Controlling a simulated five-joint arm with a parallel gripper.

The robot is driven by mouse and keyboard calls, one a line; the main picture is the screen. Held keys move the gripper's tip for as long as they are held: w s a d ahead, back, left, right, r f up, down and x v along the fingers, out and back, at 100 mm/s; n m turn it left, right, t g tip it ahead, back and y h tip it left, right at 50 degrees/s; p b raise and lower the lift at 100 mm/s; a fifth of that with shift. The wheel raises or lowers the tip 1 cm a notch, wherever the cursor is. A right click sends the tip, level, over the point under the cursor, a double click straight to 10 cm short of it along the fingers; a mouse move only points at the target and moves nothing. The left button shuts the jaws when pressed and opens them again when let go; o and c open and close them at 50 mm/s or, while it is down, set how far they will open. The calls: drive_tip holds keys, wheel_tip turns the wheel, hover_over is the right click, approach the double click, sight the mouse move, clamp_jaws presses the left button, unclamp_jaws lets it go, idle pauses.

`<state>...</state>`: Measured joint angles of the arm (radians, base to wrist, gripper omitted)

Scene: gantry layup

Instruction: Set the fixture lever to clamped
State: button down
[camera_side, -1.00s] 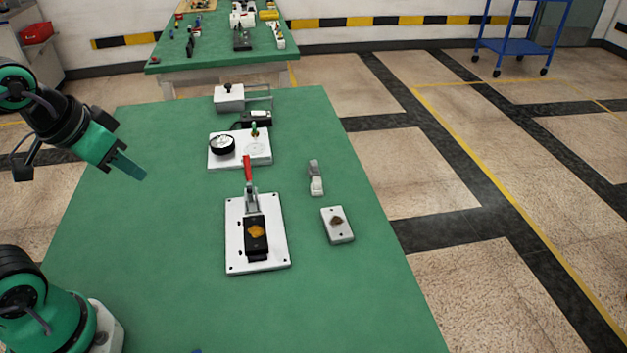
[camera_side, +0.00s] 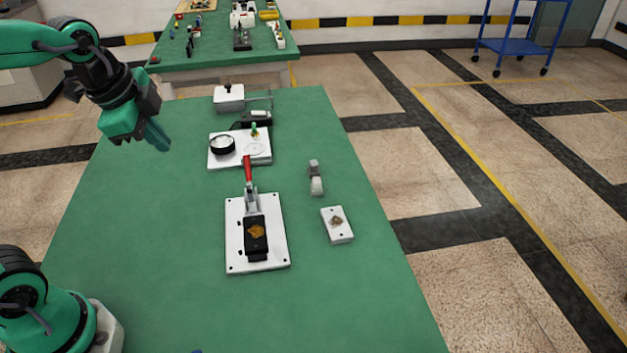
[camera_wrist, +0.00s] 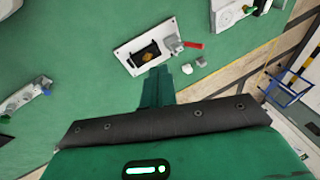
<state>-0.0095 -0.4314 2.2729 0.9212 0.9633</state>
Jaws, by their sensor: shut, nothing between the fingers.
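The fixture is a white plate (camera_side: 236,255) on the green table, with a black block (camera_side: 255,240) bearing an orange-brown piece. Its lever has a red handle (camera_side: 248,168) that rises from a grey metal bracket (camera_side: 251,200) at the plate's far end. In the wrist view the fixture plate (camera_wrist: 128,55) lies beyond the fingers, with the red handle (camera_wrist: 194,45) pointing right. My gripper (camera_side: 160,140) is shut and empty, in the air left of the fixture and well apart from the lever. Its shut fingers also show in the wrist view (camera_wrist: 157,85).
A white board with a black round dish (camera_side: 222,145) and a green-topped peg stands just beyond the handle. A small grey-and-white part (camera_side: 315,178) and a light plate with a brown piece (camera_side: 337,225) lie right of the fixture.

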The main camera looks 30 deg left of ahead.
drive_tip(key=w+f+m+g, duration=0.2)
drive_tip(key=w+f+m, duration=0.1)
drive_tip(key=w+m, duration=0.8)
drive_tip(key=shift+w+a+f+m, duration=0.2)
drive_tip(key=shift+a+f+m, duration=0.15)
drive_tip(key=shift+m, duration=2.15)
approach(248, 168)
drive_tip(key=s+f, duration=0.3)
drive_tip(key=f, duration=0.1)
drive_tip(key=shift+w+a+f, duration=0.2)
drive_tip(key=shift+w+f, duration=0.25)
drive_tip(key=shift+w, duration=0.4)
drive_tip(key=shift+w+a+f, duration=0.15)
drive_tip(key=shift+w+f, duration=0.3)
drive_tip(key=shift+w, duration=0.4)
